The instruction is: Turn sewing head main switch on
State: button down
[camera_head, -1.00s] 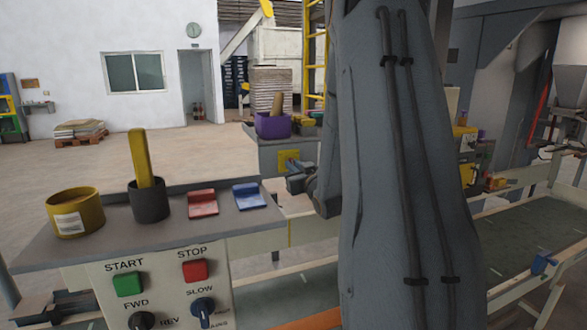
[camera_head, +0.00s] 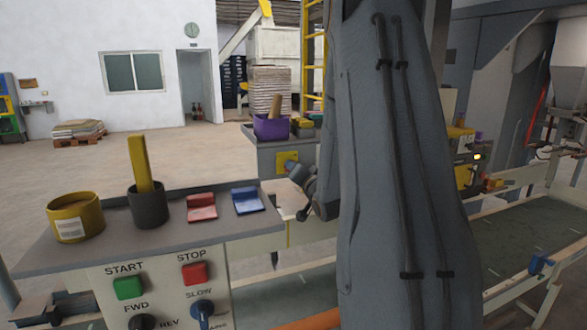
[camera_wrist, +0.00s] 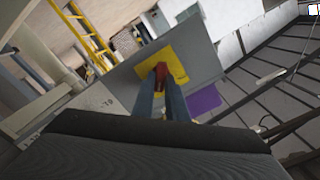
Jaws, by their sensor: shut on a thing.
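The main switch is a red handle (camera_wrist: 161,72) on a yellow plate (camera_wrist: 178,60), fixed to a grey box. My gripper (camera_wrist: 162,86) has its two blue-grey fingers closed on the red handle in the wrist view. The fingers cover the handle's near part, so its exact angle is hard to tell. In the head view the yellow plate (camera_head: 287,161) shows on the grey box (camera_head: 270,156) beyond the near panel. There my arm hides much of the area to the right, and the fingertips and red handle cannot be made out.
A purple bin (camera_head: 270,127) stands on the grey box. The near control panel (camera_head: 160,285) carries a yellow tape roll (camera_head: 75,217), a dark cup (camera_head: 149,205) and red and blue clips. A yellow machine (camera_head: 465,168) with a bright spot stands beside the conveyor (camera_head: 515,235).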

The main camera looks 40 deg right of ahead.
jog(key=shift+m, duration=0.6)
jog(key=c, duration=1.8)
grip_release()
jog(key=shift+o, duration=0.2)
jog(key=b+v, duration=0.2)
jog(key=v, duration=0.5)
jog(key=shift+s, duration=0.35)
